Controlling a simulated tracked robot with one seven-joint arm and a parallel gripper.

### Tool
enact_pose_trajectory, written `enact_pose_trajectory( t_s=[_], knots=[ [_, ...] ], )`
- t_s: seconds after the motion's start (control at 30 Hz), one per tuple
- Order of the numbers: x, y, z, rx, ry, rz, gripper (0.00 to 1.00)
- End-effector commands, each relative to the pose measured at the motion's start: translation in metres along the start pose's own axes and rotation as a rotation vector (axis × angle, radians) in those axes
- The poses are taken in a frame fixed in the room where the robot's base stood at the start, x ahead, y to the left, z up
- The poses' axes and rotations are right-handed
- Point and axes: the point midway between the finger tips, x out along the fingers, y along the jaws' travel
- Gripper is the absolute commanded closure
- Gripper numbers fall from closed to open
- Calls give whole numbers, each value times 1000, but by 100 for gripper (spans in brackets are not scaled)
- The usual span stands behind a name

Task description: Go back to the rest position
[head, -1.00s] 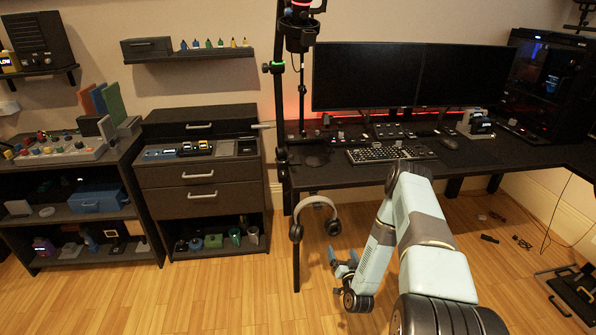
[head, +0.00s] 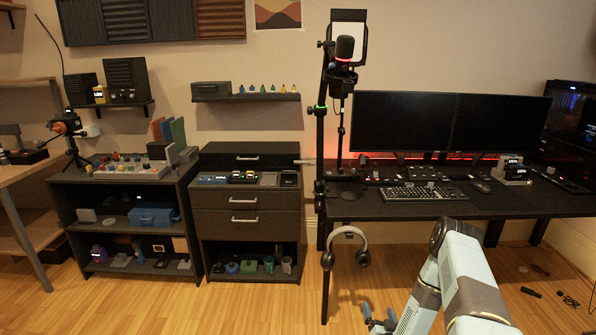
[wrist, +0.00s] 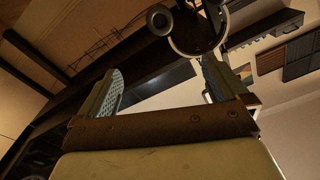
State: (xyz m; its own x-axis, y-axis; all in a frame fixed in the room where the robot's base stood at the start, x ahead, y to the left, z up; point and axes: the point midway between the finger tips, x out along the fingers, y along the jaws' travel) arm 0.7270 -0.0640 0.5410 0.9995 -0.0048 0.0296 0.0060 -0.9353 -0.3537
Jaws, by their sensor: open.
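My arm rises at the lower right of the head view and folds down in front of the desk. My gripper (head: 380,322) is low over the floor at the bottom of the head view, partly cut off by the picture's edge. In the wrist view my gripper (wrist: 160,95) shows two blue padded fingers spread apart with nothing between them. The headphones (head: 346,246) hang at the desk's left end, above and left of the gripper. They also show past the fingertips in the wrist view (wrist: 160,20), apart from the fingers.
The black desk (head: 440,208) carries two monitors, a keyboard (head: 423,194) and a microphone stand (head: 320,150). A drawer cabinet (head: 246,222) and an open shelf unit (head: 120,222) stand to the left. The wooden floor (head: 200,310) in front of them is clear.

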Motion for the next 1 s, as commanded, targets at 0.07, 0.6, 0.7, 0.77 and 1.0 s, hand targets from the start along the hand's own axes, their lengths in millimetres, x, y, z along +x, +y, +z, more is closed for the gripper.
enact_pose_trajectory(
  t_s=[0.07,0.6,0.7,0.77,1.0],
  knots=[
    [2,-1,-2,-2,-1,-2,0],
    [54,-14,-50,-80,-102,-37,0],
    [69,-19,-68,-106,-134,-44,0],
    [79,-24,-81,-125,-157,-49,0],
    [111,-44,-134,-201,-255,-57,0]
  ],
)
